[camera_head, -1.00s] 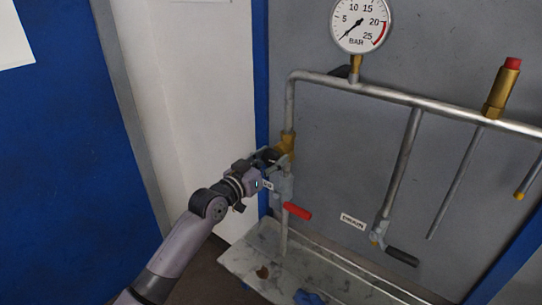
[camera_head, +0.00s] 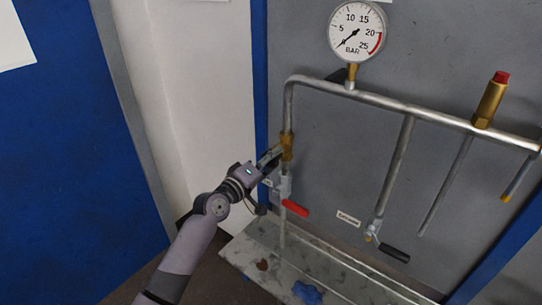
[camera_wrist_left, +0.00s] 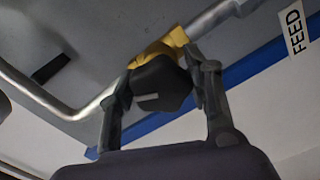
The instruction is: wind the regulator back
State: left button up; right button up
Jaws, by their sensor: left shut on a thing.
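The regulator is a brass body (camera_head: 287,146) on the left vertical pipe, above the red-handled valve. In the left wrist view its yellow brass body (camera_wrist_left: 160,50) carries a dark faceted knob (camera_wrist_left: 160,84) with a pale mark on its face. My left gripper (camera_head: 272,158) reaches it from the left. In the left wrist view the two fingers of my left gripper (camera_wrist_left: 165,85) stand on either side of the knob, shut on it. The knob is mostly hidden by the gripper in the head view. My right gripper is not in view.
A pressure gauge (camera_head: 357,31) sits above the pipe, its needle near the low end. A red lever (camera_head: 295,208) is just below the gripper, a black lever (camera_head: 394,252) farther right. A red-capped brass fitting (camera_head: 491,100) stands at right. A stained tray (camera_head: 250,255) lies below.

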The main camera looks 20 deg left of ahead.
pick_arm(q)
jog(key=n+p, duration=0.1)
jog(key=n, duration=0.3)
jog(key=shift+r+n+p, duration=0.15)
jog(key=shift+n+p, duration=0.25)
dwell(0.4)
jog(key=o, duration=1.1)
jog(key=shift+o, duration=0.2)
jog(key=v, duration=1.2)
